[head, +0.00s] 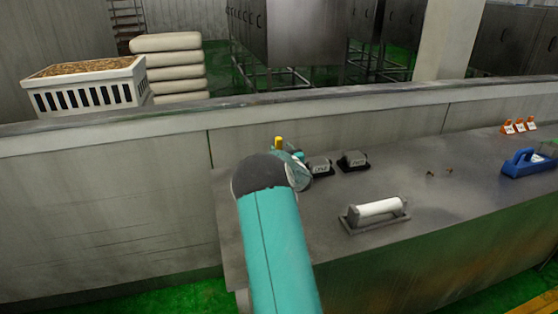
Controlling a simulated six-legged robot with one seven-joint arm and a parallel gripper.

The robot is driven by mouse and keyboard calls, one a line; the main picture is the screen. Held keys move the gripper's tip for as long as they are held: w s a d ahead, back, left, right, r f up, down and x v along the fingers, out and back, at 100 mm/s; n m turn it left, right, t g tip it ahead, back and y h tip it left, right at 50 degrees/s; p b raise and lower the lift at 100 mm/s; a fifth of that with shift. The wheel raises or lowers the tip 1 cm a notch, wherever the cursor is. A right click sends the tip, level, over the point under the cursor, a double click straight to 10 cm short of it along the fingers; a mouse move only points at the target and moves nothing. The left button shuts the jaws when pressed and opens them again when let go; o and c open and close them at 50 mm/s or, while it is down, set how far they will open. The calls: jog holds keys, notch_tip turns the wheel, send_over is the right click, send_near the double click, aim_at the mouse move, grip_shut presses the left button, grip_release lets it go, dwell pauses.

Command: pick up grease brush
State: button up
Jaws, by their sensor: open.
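I cannot make out a grease brush for certain. A small upright yellow piece (278,143) shows just beyond my arm at the table's back left; it is too small to tell what it is. My teal arm rises from the bottom of the head view and its dark joint covers the table's left end. My gripper is not visible; it may be hidden behind the arm.
On the metal table (330,215) are two dark boxes (320,167) (353,160), a white roll in a tray (378,211), small brass-coloured pieces (431,173), a blue tool (527,162) and orange stands (519,127). A low wall (100,190) runs behind. The table's middle is mostly clear.

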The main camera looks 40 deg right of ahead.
jog(key=x, duration=0.4)
jog(key=shift+w+f, duration=0.15)
jog(key=shift+w, duration=0.15)
grip_shut()
